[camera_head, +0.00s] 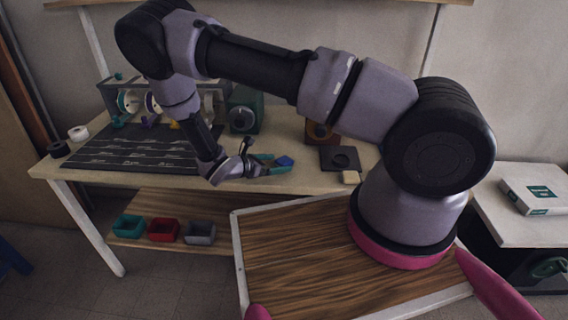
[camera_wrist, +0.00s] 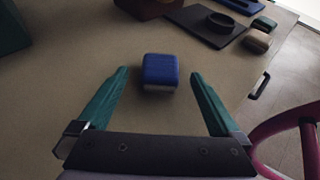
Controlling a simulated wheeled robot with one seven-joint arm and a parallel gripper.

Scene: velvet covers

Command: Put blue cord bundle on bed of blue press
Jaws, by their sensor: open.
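A small blue block-shaped thing with a paler lower side, which looks like the blue cord bundle (camera_wrist: 160,70), sits on the table. It also shows as a blue patch at my fingertips in the head view (camera_head: 285,161). My gripper (camera_wrist: 160,75) has green fingers, is open and empty, and shows in the head view (camera_head: 270,164) low over the table. In the wrist view the bundle appears between the fingertips, with a gap on each side. A blue thing is cut off at the wrist view's top edge (camera_wrist: 241,4); I cannot tell whether it is the blue press.
A dark plate with a round ring (camera_head: 340,159) and a small tan block (camera_head: 351,177) lie right of the bundle. A dark green machine (camera_head: 243,110) stands behind. A black mat (camera_head: 130,148) covers the table's left. Coloured bins (camera_head: 163,230) stand on the lower shelf.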

